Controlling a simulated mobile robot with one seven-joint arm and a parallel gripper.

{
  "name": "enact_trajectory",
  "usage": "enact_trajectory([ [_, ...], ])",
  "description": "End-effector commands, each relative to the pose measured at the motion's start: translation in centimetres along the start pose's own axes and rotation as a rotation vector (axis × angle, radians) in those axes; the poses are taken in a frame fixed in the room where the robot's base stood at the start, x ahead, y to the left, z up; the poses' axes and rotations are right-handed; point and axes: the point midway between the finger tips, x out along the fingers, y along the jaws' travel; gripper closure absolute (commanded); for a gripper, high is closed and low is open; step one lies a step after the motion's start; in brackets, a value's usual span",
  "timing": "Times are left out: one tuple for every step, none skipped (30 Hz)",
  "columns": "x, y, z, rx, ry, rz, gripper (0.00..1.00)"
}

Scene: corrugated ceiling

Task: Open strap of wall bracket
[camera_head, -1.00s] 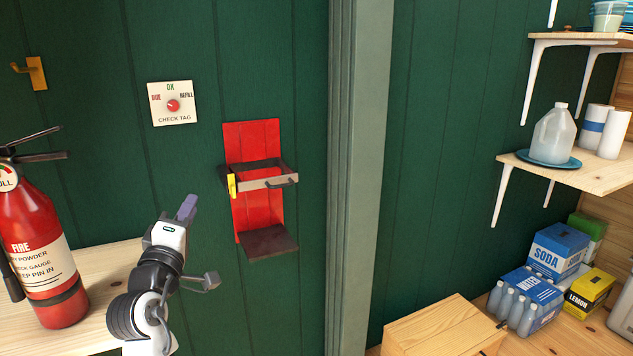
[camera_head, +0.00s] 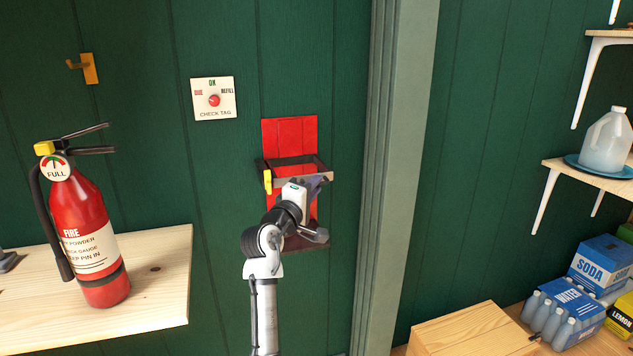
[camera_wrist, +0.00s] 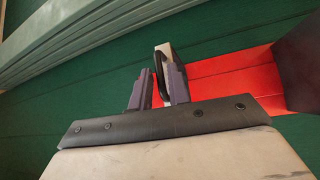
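The wall bracket (camera_head: 290,135) has a red back plate and a dark bottom shelf, and is fixed to the green wall. Its pale strap (camera_head: 268,188) runs across the front, with a yellow piece at the left end. My gripper (camera_head: 318,184) is at the strap's right end and hides most of the strap's front and handle in the head view. In the wrist view, my gripper (camera_wrist: 159,90) has its two purple-grey fingers apart. The strap's dark looped handle (camera_wrist: 160,68) shows between and just beyond the fingertips; whether they touch it I cannot tell.
A red fire extinguisher (camera_head: 78,230) stands on a wooden shelf (camera_head: 160,270) at left. A check tag (camera_head: 214,99) and a brass hook (camera_head: 88,69) are on the wall. A door-frame-like green post (camera_head: 395,170) is right of the bracket. A wooden box (camera_head: 470,330) sits lower right.

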Motion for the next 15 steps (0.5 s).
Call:
enact_trajectory([
  [0.6, 0.1, 0.0, 0.001, -0.001, 0.000, 0.82],
  [0.9, 0.1, 0.0, 0.001, -0.001, -0.001, 0.82],
  [1.2, 0.1, 0.0, 0.001, -0.001, 0.000, 0.82],
  [1.3, 0.1, 0.0, 0.001, 0.000, 0.000, 0.82],
  [1.5, 0.1, 0.0, 0.001, 0.000, 0.000, 0.82],
  [1.6, 0.0, 0.0, 0.001, 0.001, 0.000, 0.82],
  [1.7, 0.0, 0.0, 0.001, 0.001, 0.000, 0.82],
  [1.7, 0.0, 0.0, 0.001, 0.001, 0.000, 0.82],
  [1.7, 0.0, 0.0, 0.001, 0.001, 0.000, 0.82],
  [1.7, 0.0, 0.0, 0.001, 0.001, 0.000, 0.82],
  [1.7, 0.0, 0.0, 0.001, 0.001, 0.000, 0.82],
  [1.7, 0.0, 0.0, 0.001, 0.001, 0.000, 0.82],
  [1.7, 0.0, 0.0, 0.001, 0.001, 0.000, 0.82],
  [1.7, 0.0, 0.0, 0.001, 0.001, 0.000, 0.82],
  [1.7, 0.0, 0.0, 0.001, 0.001, 0.000, 0.85],
])
